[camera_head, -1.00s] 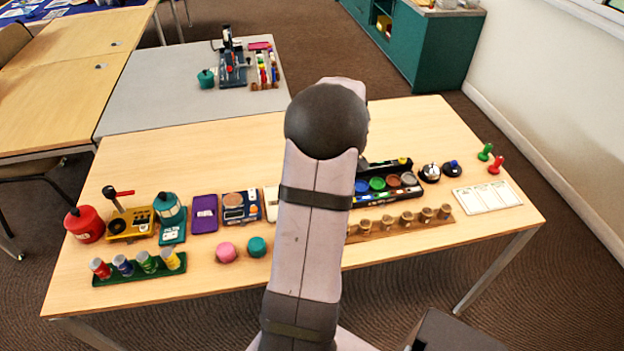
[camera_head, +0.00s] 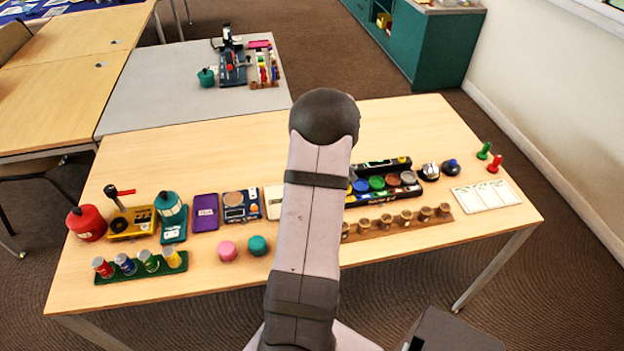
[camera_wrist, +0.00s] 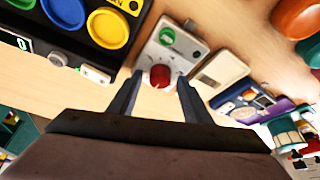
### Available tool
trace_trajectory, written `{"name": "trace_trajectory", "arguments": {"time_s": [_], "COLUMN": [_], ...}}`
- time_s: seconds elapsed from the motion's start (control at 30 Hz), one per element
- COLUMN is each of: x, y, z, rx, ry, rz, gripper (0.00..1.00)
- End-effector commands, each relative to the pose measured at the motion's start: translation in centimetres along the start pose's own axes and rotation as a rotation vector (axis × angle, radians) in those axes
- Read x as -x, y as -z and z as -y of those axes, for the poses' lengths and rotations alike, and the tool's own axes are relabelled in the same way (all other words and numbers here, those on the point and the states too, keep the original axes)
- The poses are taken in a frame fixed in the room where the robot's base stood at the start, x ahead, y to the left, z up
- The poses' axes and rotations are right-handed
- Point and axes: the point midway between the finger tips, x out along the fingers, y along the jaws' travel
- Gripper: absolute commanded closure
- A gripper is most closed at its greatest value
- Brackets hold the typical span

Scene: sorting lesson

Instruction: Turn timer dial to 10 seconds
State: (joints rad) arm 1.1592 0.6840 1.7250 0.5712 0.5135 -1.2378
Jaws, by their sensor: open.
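The likely timer is a light grey box (camera_wrist: 183,48) with a red dial (camera_wrist: 160,76) and a round green patch (camera_wrist: 167,36), seen in the wrist view. Its markings are too small to read. My gripper (camera_wrist: 159,82) is open, with one dark finger on each side of the red dial in the picture. I cannot tell whether the fingertips are level with the dial or still above it, and no contact is clear. In the head view my arm hides the box and my gripper.
A cream panel (camera_wrist: 222,69) and a scale (camera_head: 240,205) lie beside the grey box. On its other side is a black tray (camera_head: 407,197) of coloured cups. A row of wooden pegs (camera_head: 405,217) is in front of that tray. Bare table (camera_head: 205,165) lies behind.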

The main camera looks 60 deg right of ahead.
Motion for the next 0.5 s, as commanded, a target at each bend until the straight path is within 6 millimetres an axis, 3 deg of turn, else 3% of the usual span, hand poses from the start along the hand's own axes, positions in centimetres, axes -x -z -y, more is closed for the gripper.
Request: {"name": "trace_trajectory", "arguments": {"time_s": [0.1,0.27,0.5], "x": [0.01,0.03,0.04], "y": [0.01,0.01,0.01], "z": [-0.01,-0.01,0.01], "rx": [0.0,0.0,-0.006], "ry": [0.0,0.0,-0.003], "rz": [0.0,0.0,0.0], "gripper": [0.55,0.94,0.96]}}
